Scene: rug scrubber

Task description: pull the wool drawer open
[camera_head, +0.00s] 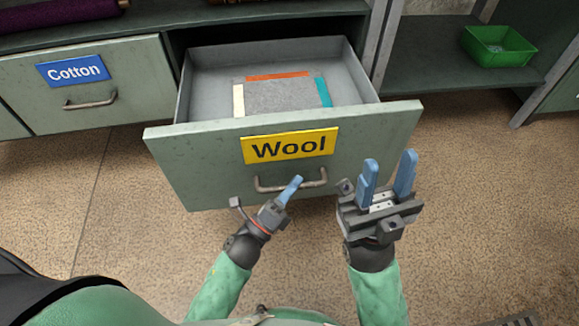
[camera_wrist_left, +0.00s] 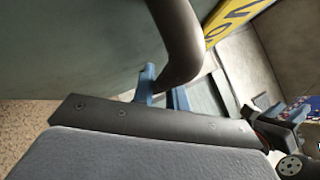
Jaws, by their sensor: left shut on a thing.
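The wool drawer (camera_head: 370,142) has a grey-green front with a yellow "Wool" label (camera_head: 290,146), and it stands pulled out from its cabinet. A grey swatch with coloured edge strips (camera_head: 282,95) lies inside it. The curved metal handle (camera_head: 262,186) is below the label. My left gripper (camera_head: 291,189) is at the handle, its blue fingers shut on it. In the left wrist view the handle (camera_wrist_left: 182,42) passes between the blue fingers (camera_wrist_left: 163,90). My right gripper (camera_head: 389,175) is open and empty, just in front of the drawer's right part, fingers pointing up.
The closed cotton drawer (camera_head: 130,75) with a blue label is to the left. A green bin (camera_head: 497,46) stands on a shelf at the upper right. A purple roll (camera_head: 55,12) lies at the upper left. The speckled floor (camera_head: 480,200) to the right is clear.

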